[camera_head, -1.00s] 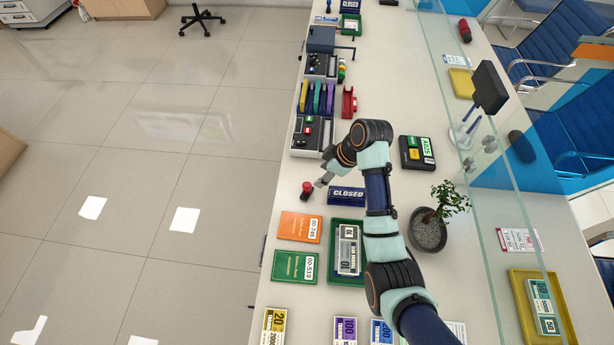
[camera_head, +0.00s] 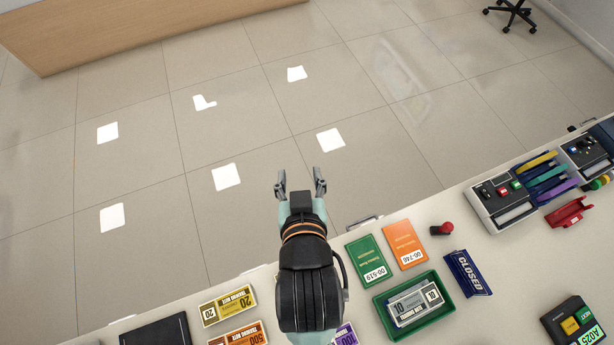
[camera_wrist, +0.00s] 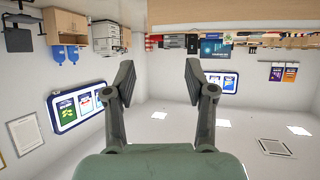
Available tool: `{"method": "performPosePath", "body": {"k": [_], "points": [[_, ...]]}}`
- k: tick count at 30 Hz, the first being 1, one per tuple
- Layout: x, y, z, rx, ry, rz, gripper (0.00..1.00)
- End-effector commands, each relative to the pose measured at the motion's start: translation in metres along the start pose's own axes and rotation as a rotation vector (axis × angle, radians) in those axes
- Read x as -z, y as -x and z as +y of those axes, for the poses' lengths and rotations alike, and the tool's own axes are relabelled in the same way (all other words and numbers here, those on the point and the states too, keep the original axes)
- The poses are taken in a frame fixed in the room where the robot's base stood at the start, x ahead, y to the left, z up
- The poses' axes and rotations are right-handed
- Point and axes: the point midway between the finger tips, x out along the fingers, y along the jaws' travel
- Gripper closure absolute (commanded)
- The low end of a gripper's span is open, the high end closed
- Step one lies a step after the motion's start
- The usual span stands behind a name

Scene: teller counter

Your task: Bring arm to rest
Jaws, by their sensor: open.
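My gripper (camera_head: 300,183) is open and empty in the head view. Its two fingers stand apart and point away from the counter, with floor behind them. In the wrist view my gripper (camera_wrist: 158,82) also shows open, with nothing between its fingers. The picture there looks across the room, upside down. My arm reaches up from the counter side, over the counter's edge (camera_head: 264,277), and hides part of the counter beneath it.
On the counter lie a green booklet (camera_head: 370,258), an orange booklet (camera_head: 404,243), a green tray (camera_head: 447,313) with banknotes, a red-handled stamp (camera_head: 442,229) and a CLOSED sign (camera_head: 467,273). Banknote bundles (camera_head: 228,306) lie left of my arm. The floor (camera_head: 130,190) ahead is clear.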

Motion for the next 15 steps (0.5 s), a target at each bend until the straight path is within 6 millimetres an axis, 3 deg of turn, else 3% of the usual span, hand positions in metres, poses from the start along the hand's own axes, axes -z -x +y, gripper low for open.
{"method": "performPosePath", "body": {"k": [3, 11, 15], "points": [[0.005, 0.01, -0.012, 0.016, -0.016, 0.029, 0.45], [0.008, 0.011, -0.011, 0.015, -0.016, 0.027, 0.45], [0.035, 0.025, -0.01, 0.014, -0.016, 0.027, 0.45]]}}
